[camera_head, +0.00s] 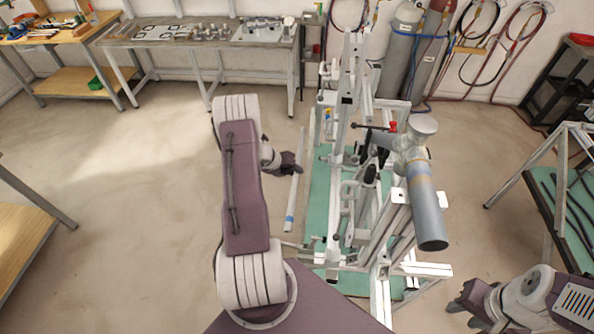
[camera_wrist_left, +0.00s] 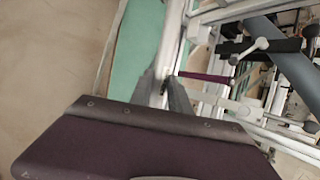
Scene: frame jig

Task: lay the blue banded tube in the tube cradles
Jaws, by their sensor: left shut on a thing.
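The blue banded tube (camera_head: 294,190) is long, thin and pale, with a blue band near its lower end. In the head view it slants beside the left edge of the green mat. My left gripper (camera_head: 297,166) is shut on it near its middle. In the left wrist view the pale tube (camera_wrist_left: 173,45) runs up from between the fingers (camera_wrist_left: 162,92). My right gripper (camera_head: 464,314) is open and empty at the lower right, away from the tube. I cannot pick out the tube cradles for certain among the frame parts.
A white metal frame jig (camera_head: 347,120) with clamps and bars stands on the green mat (camera_head: 319,200), right of the tube. A thick grey pipe with a tan band (camera_head: 428,215) sits over its right side. Open floor (camera_head: 130,200) lies to the left.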

